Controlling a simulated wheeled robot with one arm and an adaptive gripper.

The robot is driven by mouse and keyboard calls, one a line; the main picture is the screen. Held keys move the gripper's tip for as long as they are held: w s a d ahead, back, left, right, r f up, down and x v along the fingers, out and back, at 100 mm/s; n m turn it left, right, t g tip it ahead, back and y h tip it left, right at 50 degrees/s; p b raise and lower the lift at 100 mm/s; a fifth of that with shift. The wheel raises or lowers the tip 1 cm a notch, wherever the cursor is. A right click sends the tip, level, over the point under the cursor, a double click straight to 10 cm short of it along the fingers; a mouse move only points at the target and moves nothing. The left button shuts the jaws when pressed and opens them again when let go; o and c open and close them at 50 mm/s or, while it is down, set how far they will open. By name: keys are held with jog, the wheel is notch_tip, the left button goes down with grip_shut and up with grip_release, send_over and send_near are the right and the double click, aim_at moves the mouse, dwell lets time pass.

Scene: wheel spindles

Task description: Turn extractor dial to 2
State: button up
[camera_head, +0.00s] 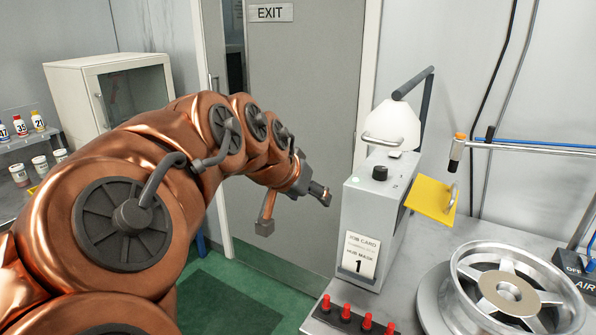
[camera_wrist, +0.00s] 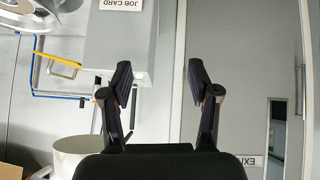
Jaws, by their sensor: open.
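A grey box (camera_head: 372,215) stands on the metal bench, with a black knob (camera_head: 380,173) on its top that looks like the dial. Its marks and setting are too small to read. A white hood (camera_head: 393,122) on a dark arm rises behind it. My gripper (camera_head: 293,211) is open and empty, in the air to the left of the box and apart from it. In the upside-down wrist view, my gripper (camera_wrist: 159,78) shows two spread fingers with nothing between them. The box (camera_wrist: 112,45) is partly behind the left finger; its knob cannot be made out there.
Red-topped pegs (camera_head: 346,312) line the bench's front edge. A wheel (camera_head: 510,290) lies at right. A grey door (camera_head: 305,130) is behind my arm.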

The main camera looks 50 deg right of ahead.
aim_at(380, 169)
jog(key=s+d+m+g+h+b, duration=0.1)
jog(key=d+m, duration=0.1)
jog(key=d, duration=0.2)
jog(key=s+d+r+m+g+h+b, duration=0.1)
jog(key=s+d+m+g, duration=0.1)
jog(key=d, duration=0.2)
jog(key=s+d+r+m+g+h+b, duration=0.1)
jog(key=d+m+g+h, duration=0.1)
jog(key=d, duration=0.3)
jog(key=shift+s+r+m+b, duration=0.15)
jog(key=shift+m+b, duration=0.15)
jog(key=shift+b, duration=0.05)
jog(key=shift+p+x, duration=0.9)
jog(key=shift+x, duration=3.15)
jog(key=shift+r, duration=0.1)
jog(key=shift+c, duration=0.4)
grip_shut()
